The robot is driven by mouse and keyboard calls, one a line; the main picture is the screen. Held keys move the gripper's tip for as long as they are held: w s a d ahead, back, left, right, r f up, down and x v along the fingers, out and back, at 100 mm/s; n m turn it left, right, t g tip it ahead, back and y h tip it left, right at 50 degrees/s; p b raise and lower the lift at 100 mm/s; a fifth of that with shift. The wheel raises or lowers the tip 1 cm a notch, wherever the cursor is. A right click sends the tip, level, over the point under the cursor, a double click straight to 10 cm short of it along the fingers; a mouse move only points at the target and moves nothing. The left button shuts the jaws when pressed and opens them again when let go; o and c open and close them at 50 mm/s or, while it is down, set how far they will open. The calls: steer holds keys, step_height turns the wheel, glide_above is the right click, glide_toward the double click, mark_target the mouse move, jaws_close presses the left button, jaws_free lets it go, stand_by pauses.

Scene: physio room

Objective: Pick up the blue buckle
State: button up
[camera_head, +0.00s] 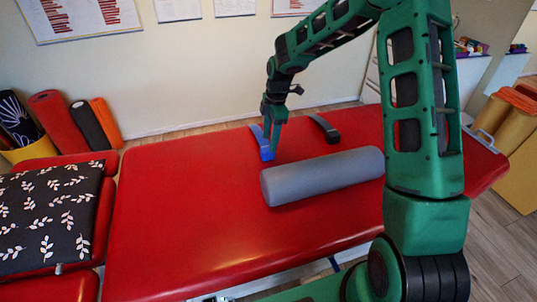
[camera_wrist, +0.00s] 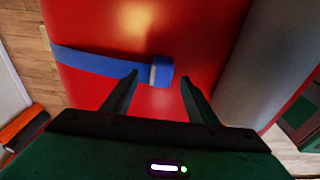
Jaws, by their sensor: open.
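The blue buckle (camera_wrist: 162,74) is at the end of a blue strap (camera_wrist: 92,63) that lies across the red treatment table. In the wrist view it is between and just beyond my open fingertips, apart from both as far as I can see. In the head view the blue buckle (camera_head: 267,153) is at the table's far side, partly behind my gripper. My gripper (camera_wrist: 158,80) is open and empty. In the head view my gripper (camera_head: 270,143) points down at the buckle; its fingertips are small and partly hidden there.
A grey foam roller (camera_head: 322,175) lies on the red table (camera_head: 190,210) to the right of the buckle. A black strap (camera_head: 325,128) lies behind the roller. The table's left part is clear. A dark leaf-patterned cushion (camera_head: 50,215) is at the left.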

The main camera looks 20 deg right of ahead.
mark_target(268, 148)
steer(key=shift+s+a+f, duration=0.1)
steer(key=shift+a+f, duration=0.05)
steer(key=shift+f, duration=0.7)
steer(key=shift+a+f, duration=0.2)
steer(key=shift+f, duration=0.7)
steer(key=shift+s+a+f, duration=0.1)
steer(key=shift+a+f, duration=0.05)
steer(key=shift+f, duration=0.7)
steer(key=shift+c, duration=0.7)
steer(key=c, duration=1)
steer(key=shift+w+r, duration=0.1)
steer(key=shift+c, duration=0.2)
